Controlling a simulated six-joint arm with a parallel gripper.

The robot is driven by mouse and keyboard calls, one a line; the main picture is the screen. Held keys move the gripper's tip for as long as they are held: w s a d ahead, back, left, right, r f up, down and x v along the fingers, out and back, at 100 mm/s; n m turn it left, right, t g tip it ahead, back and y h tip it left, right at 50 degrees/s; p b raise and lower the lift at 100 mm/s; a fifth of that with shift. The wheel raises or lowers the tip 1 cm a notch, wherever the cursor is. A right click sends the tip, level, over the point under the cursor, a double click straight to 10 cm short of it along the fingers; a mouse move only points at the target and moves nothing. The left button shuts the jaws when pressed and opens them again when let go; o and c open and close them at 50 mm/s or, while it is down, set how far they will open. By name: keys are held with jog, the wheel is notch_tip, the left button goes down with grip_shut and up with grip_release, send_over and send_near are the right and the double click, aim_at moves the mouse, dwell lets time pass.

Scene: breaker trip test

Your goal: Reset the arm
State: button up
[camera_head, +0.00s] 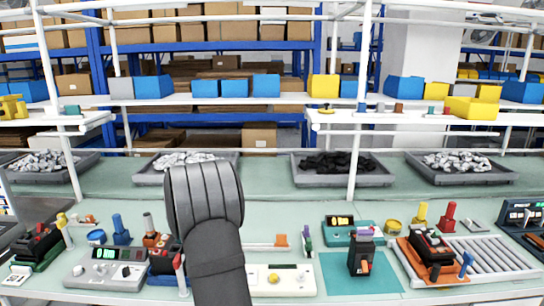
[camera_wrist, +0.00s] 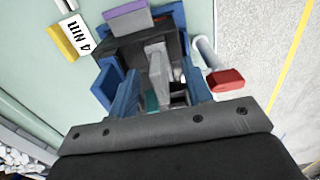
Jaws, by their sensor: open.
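My arm (camera_head: 208,220) stands left of centre in the head view, and its gripper end is hidden there. In the wrist view my gripper (camera_wrist: 159,88) is open, with blue-grey fingers on either side of a dark breaker-like block (camera_wrist: 118,44) in a blue fixture. A grey upright piece (camera_wrist: 157,66) shows between the fingers; I cannot tell whether they touch it. A red-ended lever (camera_wrist: 226,80) is just right of the fingers. In the head view the blue fixture (camera_head: 160,265) is partly hidden by my arm, with a red-tipped lever (camera_head: 178,262) beside it.
A yellow tag marked "4 Nm" (camera_wrist: 70,40) lies left of the fixture. A display box (camera_head: 108,270) stands left, a white panel with yellow button (camera_head: 280,280) right. Another black breaker (camera_head: 361,258) stands on a teal mat (camera_head: 335,280). Grey trays (camera_head: 343,180) line the back.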

notch_tip(320, 180, up, 8)
jog(key=shift+r, duration=0.15)
dwell(0.3)
jog(key=shift+o, duration=0.2)
jog(key=o, duration=1.1)
jog(key=shift+s+d+r, duration=0.1)
jog(key=shift+r, duration=0.05)
jog(key=shift+o, duration=0.3)
jog(key=s+d+r+y, duration=0.3)
jog(key=s+r+y, duration=0.1)
jog(key=s+r, duration=0.1)
jog(key=shift+s+d+r+y, duration=0.3)
jog(key=shift+s+d+r, duration=0.1)
jog(key=shift+r, duration=0.2)
jog(key=x, duration=0.9)
jog(key=shift+a+f, duration=0.2)
jog(key=shift+f, duration=0.15)
jog(key=v, duration=1)
